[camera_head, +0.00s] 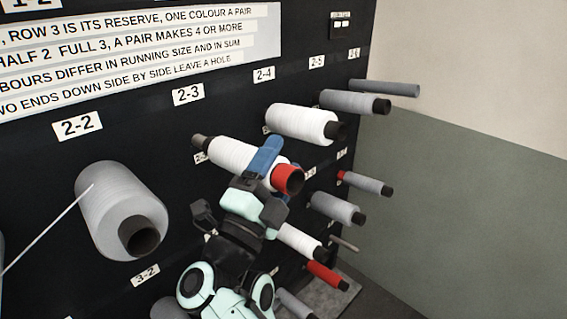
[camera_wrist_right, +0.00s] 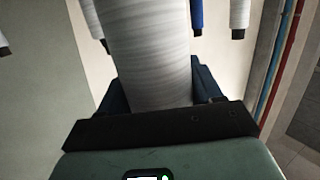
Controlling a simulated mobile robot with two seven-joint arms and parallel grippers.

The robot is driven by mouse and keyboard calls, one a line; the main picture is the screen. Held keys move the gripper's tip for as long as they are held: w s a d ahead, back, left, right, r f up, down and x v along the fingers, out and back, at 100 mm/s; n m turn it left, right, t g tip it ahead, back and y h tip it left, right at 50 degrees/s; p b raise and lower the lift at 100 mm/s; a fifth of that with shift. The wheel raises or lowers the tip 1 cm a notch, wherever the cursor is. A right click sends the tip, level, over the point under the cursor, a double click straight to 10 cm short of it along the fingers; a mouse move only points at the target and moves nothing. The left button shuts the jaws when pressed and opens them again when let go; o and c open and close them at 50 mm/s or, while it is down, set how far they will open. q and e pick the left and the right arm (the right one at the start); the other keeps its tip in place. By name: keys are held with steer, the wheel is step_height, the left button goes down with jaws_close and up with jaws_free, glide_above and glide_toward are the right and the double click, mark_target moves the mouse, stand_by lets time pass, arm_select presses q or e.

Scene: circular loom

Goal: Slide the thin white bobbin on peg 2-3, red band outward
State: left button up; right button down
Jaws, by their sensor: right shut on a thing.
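The thin white bobbin (camera_head: 232,157) lies slantwise in front of the dark panel, below the 2-3 label (camera_head: 188,95). Its red band (camera_head: 288,179) is at the end facing outward, away from the panel. A dark end (camera_head: 202,143) shows on the panel side; I cannot tell whether it is the bobbin's tube or peg 2-3. My right gripper (camera_head: 264,158) is shut on the bobbin near the red band, a blue finger across it. In the right wrist view the white bobbin (camera_wrist_right: 150,65) stands between the blue fingers. My left gripper is not in view.
A white bobbin (camera_head: 300,122) sits under 2-4, and a grey one (camera_head: 350,101) under 2-5. Several more bobbins fill the lower row. The wall at right is bare.

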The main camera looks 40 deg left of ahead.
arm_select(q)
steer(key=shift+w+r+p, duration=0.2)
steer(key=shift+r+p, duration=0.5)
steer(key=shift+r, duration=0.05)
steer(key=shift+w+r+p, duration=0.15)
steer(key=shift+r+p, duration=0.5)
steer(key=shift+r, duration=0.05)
arm_select(e)
steer(key=shift+w+a+f, duration=0.1)
steer(key=shift+a+f, duration=0.05)
steer(key=shift+a, duration=0.8)
steer(key=shift+w+a+f, duration=0.1)
steer(key=shift+a, duration=0.85)
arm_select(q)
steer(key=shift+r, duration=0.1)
arm_select(e)
steer(key=shift+a, duration=0.15)
steer(key=shift+a+p, duration=0.25)
steer(key=shift+p, duration=0.1)
steer(key=shift+c, duration=0.6)
jaws_free()
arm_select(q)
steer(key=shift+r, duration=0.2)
arm_select(e)
steer(key=shift+f, duration=0.1)
